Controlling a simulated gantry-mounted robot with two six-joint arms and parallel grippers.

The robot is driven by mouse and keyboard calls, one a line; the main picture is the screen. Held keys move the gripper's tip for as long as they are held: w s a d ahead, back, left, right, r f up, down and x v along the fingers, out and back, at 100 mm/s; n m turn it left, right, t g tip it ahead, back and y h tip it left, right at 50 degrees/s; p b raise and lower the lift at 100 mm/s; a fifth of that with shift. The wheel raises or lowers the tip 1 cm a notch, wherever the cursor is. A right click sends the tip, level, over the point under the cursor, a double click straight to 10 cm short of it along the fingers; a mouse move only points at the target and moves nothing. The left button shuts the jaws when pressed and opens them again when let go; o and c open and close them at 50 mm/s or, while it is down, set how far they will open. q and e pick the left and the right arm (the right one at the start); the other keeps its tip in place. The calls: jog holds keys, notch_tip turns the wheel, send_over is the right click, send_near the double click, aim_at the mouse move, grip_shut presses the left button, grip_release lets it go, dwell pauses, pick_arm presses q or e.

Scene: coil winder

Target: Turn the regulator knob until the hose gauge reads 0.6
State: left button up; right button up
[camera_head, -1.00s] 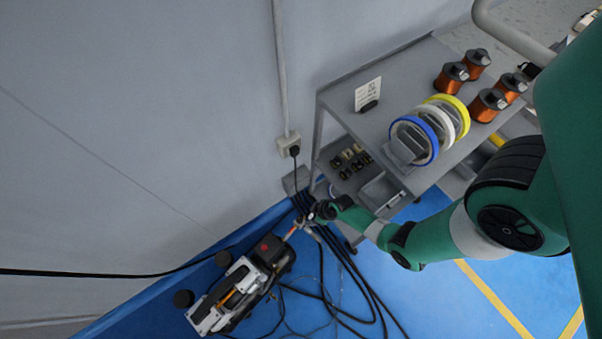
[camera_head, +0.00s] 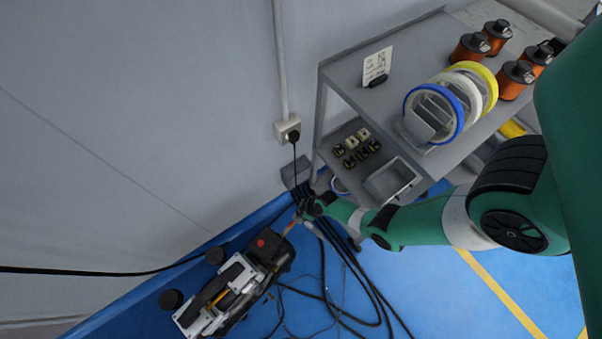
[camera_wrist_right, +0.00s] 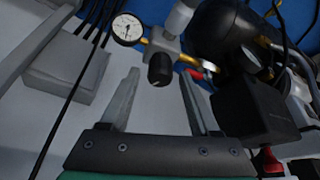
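The regulator knob (camera_wrist_right: 160,69) is a small black cylinder under a metal fitting in the right wrist view. The round white hose gauge (camera_wrist_right: 127,29) sits left of it; its dark needle shows, but the scale is too small to read. My right gripper (camera_wrist_right: 158,74) is open, its two grey fingers on either side of the knob in the picture. I cannot tell whether they touch it. In the head view my right gripper (camera_head: 304,208) is small, beside the hose fitting near the compressor; the knob cannot be made out there. My left gripper is not in view.
The compressor (camera_head: 238,284) stands on the blue floor by the wall, with a second gauge (camera_wrist_right: 250,58) and black tank in the wrist view. Black hoses (camera_head: 350,262) lie on the floor. A grey cart (camera_head: 345,77) with tape rolls and coils stands close to my right arm.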

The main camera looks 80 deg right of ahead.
grip_shut()
jog(key=shift+m+h, duration=0.3)
jog(key=shift+m, duration=0.1)
jog(key=shift+a+m, duration=0.1)
jog(key=shift+m, duration=0.5)
jog(key=shift+m+h, duration=0.4)
jog(key=shift+m, duration=0.4)
jog(key=shift+w+a+f+m+g+h, duration=0.1)
jog(key=shift+m+g+h, duration=0.3)
jog(key=shift+m, duration=0.8)
jog(key=shift+m+g+h+b, duration=0.5)
jog(key=shift+m+b, duration=0.4)
jog(key=shift+m, duration=0.6)
